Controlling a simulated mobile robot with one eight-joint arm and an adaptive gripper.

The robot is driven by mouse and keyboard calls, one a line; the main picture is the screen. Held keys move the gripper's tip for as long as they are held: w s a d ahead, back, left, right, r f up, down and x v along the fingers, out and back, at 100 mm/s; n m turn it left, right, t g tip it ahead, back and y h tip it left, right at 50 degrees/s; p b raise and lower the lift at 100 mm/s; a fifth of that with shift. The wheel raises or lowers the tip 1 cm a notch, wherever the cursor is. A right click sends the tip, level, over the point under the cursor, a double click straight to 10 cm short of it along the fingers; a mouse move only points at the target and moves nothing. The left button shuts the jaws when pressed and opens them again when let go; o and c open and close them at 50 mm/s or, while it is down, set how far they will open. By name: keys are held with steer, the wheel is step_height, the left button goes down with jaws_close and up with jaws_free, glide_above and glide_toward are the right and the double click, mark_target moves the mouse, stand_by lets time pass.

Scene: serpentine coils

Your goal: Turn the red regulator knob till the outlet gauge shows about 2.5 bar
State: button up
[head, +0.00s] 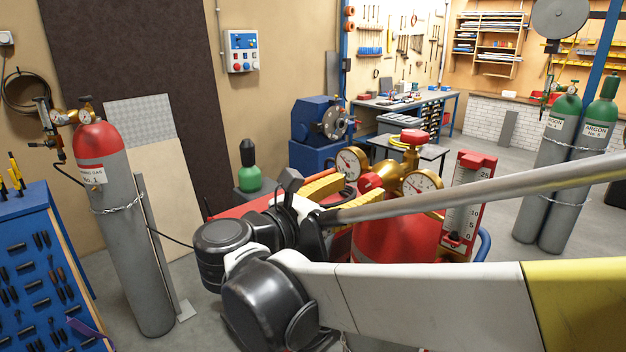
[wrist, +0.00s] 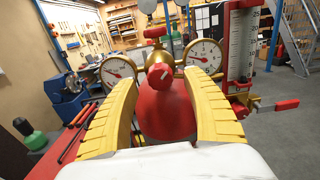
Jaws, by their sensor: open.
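The red regulator knob (wrist: 161,75) faces the wrist camera, with a pale mark on its front. It sits between two round brass-rimmed gauges, left (wrist: 118,69) and right (wrist: 204,55). Both have red needles; their scales are too small to read, and I cannot tell which is the outlet gauge. My gripper (wrist: 160,79) is open, its yellow fingers to either side of the knob in the wrist view, with no contact visible. A red cylinder (head: 398,235) stands below the regulator, partly hidden by my arm.
A red-framed flow meter (head: 468,200) stands close to the right of the regulator. A red valve handwheel (head: 413,137) tops the regulator. Another red-topped cylinder (head: 125,225) stands left, and green-topped argon cylinders (head: 560,150) stand right. A blue machine (head: 322,130) is behind.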

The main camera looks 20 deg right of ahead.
mark_target(365, 186)
steer(key=shift+x, duration=2)
steer(key=shift+a, duration=0.1)
steer(key=c, duration=1.2)
